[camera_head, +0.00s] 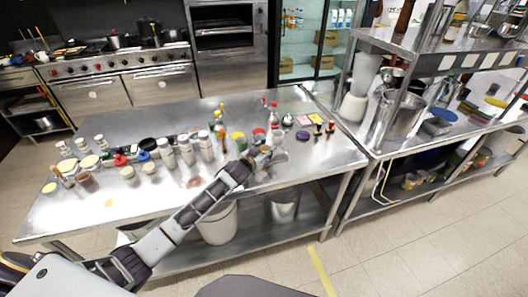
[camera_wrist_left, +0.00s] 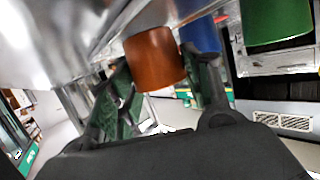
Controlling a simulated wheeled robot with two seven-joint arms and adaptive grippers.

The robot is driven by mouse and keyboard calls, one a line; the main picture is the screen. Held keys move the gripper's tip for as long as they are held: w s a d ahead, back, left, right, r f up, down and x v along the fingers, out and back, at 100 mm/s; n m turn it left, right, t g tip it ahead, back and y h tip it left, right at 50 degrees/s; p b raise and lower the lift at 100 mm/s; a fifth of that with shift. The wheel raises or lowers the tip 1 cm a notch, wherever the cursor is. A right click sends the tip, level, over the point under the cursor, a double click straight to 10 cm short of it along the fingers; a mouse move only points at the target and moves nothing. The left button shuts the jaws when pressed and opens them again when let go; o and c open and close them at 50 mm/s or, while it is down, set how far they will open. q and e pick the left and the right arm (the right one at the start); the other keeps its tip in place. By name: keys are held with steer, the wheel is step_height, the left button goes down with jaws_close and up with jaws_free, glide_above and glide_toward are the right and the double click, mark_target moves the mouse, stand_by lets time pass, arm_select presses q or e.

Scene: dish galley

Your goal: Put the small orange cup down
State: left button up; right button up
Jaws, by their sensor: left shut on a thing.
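The small orange cup (camera_wrist_left: 155,58) shows in the left wrist view between the two fingers of my left gripper (camera_wrist_left: 165,90). The gripper is shut on the cup's sides. In the head view my left gripper (camera_head: 262,156) is over the front part of the steel table (camera_head: 330,158), beside the bottles there. The cup is too small and too covered there to make out clearly. I cannot tell whether its base touches the table top. My right gripper is not in view.
In the left wrist view a blue thing (camera_wrist_left: 200,36) and a green thing (camera_wrist_left: 264,20) are close beside the cup. Red-capped bottles (camera_head: 273,115) stand behind the gripper. Several jars (camera_head: 167,153) fill the table's left part. Bare steel lies at the front right.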

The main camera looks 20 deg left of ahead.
arm_select(q)
steer(key=shift+f, duration=0.1)
stand_by(0.3)
steer(key=o, duration=1.2)
steer(key=shift+s, duration=0.15)
steer(key=shift+v, duration=5.85)
